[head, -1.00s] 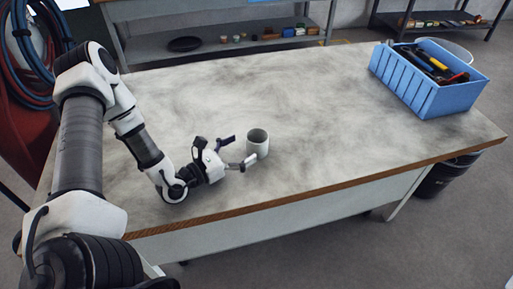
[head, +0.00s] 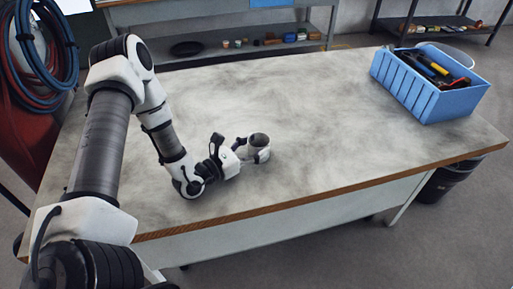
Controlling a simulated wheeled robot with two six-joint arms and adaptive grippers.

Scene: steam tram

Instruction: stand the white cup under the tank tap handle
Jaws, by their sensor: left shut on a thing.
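The white cup (head: 259,141) stands upright on the workbench near its front edge, left of the middle. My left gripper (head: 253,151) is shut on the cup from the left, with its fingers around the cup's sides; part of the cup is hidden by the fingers. Whether the cup touches the bench or is slightly above it, I cannot tell. No tank or tap handle shows in the head view. My right gripper is not in view.
A blue crate (head: 404,83) with tools stands at the bench's right end. The workbench (head: 330,120) is otherwise clear. A dark bin (head: 446,180) stands on the floor to the right. Shelves (head: 225,47) with small items stand behind. Hoses (head: 42,45) hang at the left.

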